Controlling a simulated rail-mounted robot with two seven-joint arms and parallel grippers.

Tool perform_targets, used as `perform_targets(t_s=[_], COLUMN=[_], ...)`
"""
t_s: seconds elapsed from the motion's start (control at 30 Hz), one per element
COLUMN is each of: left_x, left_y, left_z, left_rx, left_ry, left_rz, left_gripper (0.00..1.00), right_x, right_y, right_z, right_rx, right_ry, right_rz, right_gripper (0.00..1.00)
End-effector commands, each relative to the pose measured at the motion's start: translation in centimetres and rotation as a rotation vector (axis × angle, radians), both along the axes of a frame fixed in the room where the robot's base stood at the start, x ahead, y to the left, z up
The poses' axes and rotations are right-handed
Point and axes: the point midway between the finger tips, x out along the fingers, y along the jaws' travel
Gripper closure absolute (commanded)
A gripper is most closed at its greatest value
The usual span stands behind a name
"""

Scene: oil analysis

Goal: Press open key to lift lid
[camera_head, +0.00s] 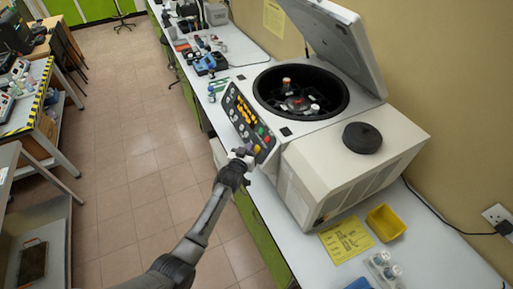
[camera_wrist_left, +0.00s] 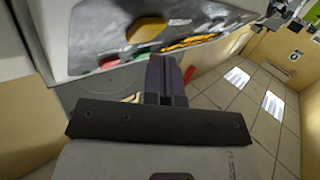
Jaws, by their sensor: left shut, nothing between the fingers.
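The centrifuge (camera_head: 345,165) stands on the bench with its lid (camera_head: 335,40) raised and tilted back. Its round dark chamber (camera_head: 335,103) is exposed, with a rotor and a few capped items inside. The control panel (camera_head: 249,120) on its front carries yellow, red, green and grey keys. My left gripper (camera_head: 243,153) is shut and empty at the panel's lower end. In the left wrist view, the shut fingers (camera_wrist_left: 166,78) are close to the panel (camera_wrist_left: 150,40), near a red and a green key; contact cannot be told. The key labels are unreadable. My right gripper is not in view.
A yellow tray (camera_head: 385,222), a yellow sheet (camera_head: 346,238) and capped containers (camera_head: 385,268) are on the bench at the lower right. Tools and small items (camera_head: 205,62) lie on the bench beyond the centrifuge. The tiled floor (camera_head: 130,130) left of the bench is open.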

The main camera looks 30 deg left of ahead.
Motion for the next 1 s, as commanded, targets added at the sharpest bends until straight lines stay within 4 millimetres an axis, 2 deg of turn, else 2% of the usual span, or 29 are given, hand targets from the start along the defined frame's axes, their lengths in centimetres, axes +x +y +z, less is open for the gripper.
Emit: perform_targets(t_s=[0.33, 0.7, 1.0], left_x=[-0.1, -2.5, -3.7], left_y=[0.1, 1.4, 2.1], left_z=[0.1, 2.2, 2.8], left_rx=[0.000, 0.001, 0.000], left_ry=[0.000, 0.002, 0.000], left_rz=[0.000, 0.001, 0.000], left_gripper=[1.00, 1.00, 1.00], right_x=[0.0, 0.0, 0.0], right_y=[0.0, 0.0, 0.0], right_z=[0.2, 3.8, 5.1], right_rx=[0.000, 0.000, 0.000], right_ry=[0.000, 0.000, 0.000], right_rz=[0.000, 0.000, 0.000], right_gripper=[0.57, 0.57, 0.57])
